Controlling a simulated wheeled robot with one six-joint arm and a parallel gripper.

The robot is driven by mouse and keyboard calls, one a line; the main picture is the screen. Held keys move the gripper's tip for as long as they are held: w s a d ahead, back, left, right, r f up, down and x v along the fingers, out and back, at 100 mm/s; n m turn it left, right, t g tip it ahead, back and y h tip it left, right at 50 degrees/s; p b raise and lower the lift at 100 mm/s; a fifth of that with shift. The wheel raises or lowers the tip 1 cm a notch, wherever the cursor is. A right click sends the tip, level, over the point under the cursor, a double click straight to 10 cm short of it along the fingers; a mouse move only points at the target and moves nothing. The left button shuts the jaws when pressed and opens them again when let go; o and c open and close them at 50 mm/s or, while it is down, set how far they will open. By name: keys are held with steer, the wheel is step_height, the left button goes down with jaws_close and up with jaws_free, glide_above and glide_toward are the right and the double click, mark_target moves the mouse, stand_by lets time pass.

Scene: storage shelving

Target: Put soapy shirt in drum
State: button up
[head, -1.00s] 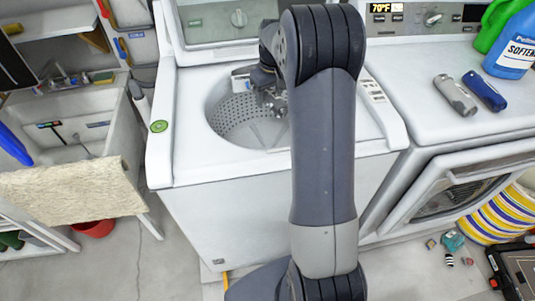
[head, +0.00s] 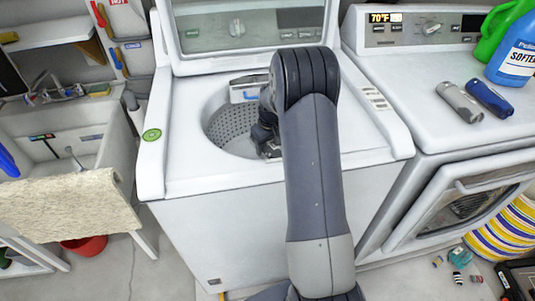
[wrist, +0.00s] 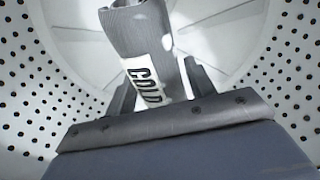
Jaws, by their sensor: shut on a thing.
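My gripper (head: 268,148) is down inside the drum (head: 232,128) of the open top-loading washer (head: 225,175). In the wrist view my gripper (wrist: 160,88) is shut on a grey, tube-shaped item (wrist: 140,35) with a white tag reading COLD. I cannot tell for sure whether this is the soapy shirt. The drum's perforated wall (wrist: 285,75) surrounds the gripper, and its finned floor (wrist: 215,25) lies beyond the item. The held item is hidden in the head view by my arm and the drum rim.
The washer lid (head: 245,25) is raised behind the drum. A dryer (head: 430,110) at right carries a grey roll (head: 459,101), a blue roll (head: 488,97), a softener bottle (head: 514,55) and a green jug (head: 492,32). A sink (head: 75,140) stands at left.

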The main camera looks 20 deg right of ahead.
mark_target(270, 145)
step_height(270, 145, down, 4)
steer(key=shift+r, duration=0.15)
steer(key=shift+f+b, duration=0.55)
steer(key=o, duration=1.1)
steer(key=shift+o, duration=0.2)
steer(key=shift+r, duration=0.15)
steer(key=r, duration=0.4)
steer(key=s+r+p, duration=0.1)
steer(key=r, duration=0.8)
steer(key=shift+s+d, duration=0.15)
steer(key=shift+s, duration=0.1)
